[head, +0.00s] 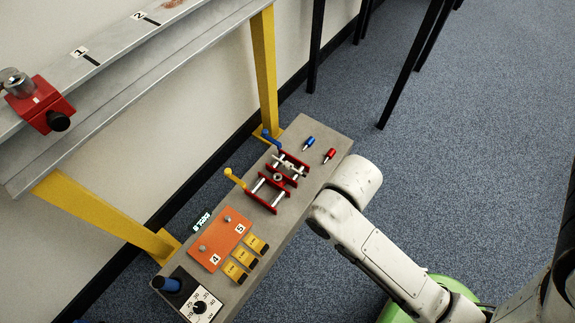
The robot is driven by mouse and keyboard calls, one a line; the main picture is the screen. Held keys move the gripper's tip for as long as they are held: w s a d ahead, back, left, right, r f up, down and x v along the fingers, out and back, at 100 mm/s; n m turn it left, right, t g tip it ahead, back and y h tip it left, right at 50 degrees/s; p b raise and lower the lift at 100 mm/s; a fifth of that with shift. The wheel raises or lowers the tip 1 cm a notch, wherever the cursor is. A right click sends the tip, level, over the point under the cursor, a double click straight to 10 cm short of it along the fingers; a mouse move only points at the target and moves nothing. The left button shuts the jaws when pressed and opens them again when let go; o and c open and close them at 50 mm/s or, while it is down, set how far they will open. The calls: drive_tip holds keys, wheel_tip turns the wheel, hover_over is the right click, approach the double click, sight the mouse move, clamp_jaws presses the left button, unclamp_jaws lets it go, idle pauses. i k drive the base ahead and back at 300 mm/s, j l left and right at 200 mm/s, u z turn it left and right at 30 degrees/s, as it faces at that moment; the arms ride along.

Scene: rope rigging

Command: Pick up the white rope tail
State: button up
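I cannot make out a white rope tail in the head view. Pale short bars show in the red clamp frames (267,194) on the grey bench (314,145), but they look like rods and I cannot tell any of them as rope. My white arm reaches from the lower right to the bench's right edge. My gripper does not show; the far end of the arm is out of sight behind its own rounded joint.
The bench holds a blue pin (308,142), a red pin (329,155), an orange plate (220,238), yellow blocks (245,257) and a dial (200,305). A metal rail (130,60) on yellow posts (264,65) carries a red block (42,104). Carpet at right is mostly clear.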

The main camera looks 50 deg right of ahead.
sight(288, 165)
drive_tip(key=i+l, duration=0.1)
drive_tip(key=l, duration=0.3)
drive_tip(key=i+l, duration=0.1)
drive_tip(key=l, duration=0.3)
drive_tip(key=i+l, duration=0.1)
drive_tip(key=l, duration=0.65)
drive_tip(key=i+u, duration=0.05)
drive_tip(key=i, duration=0.05)
